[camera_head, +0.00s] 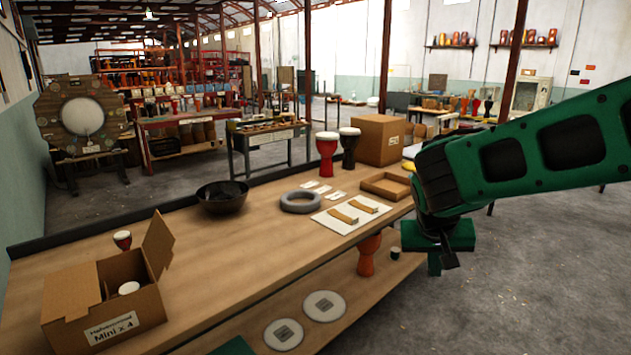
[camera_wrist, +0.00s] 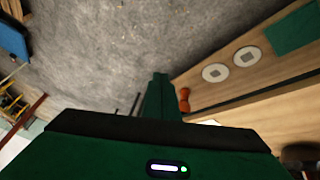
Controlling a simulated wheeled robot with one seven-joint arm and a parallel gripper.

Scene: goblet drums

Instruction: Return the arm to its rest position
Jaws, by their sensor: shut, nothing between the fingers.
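My arm (camera_head: 540,145) is green and black and reaches in from the right in the head view. My gripper (camera_head: 441,262) hangs past the right edge of the workbench (camera_head: 240,255), over the grey floor. It is shut and empty. In the wrist view the shut fingers (camera_wrist: 158,82) point out over the bare floor, with the bench edge and a small orange drum (camera_wrist: 184,99) to their right. Nothing touches the fingers in either view.
On the bench are an open cardboard box (camera_head: 105,300), a black bowl (camera_head: 222,196), a grey ring (camera_head: 301,201), a shallow tray (camera_head: 386,185), a closed box (camera_head: 380,139) and two goblet drums (camera_head: 327,155). White discs (camera_head: 324,306) lie on the lower shelf. The floor at right is clear.

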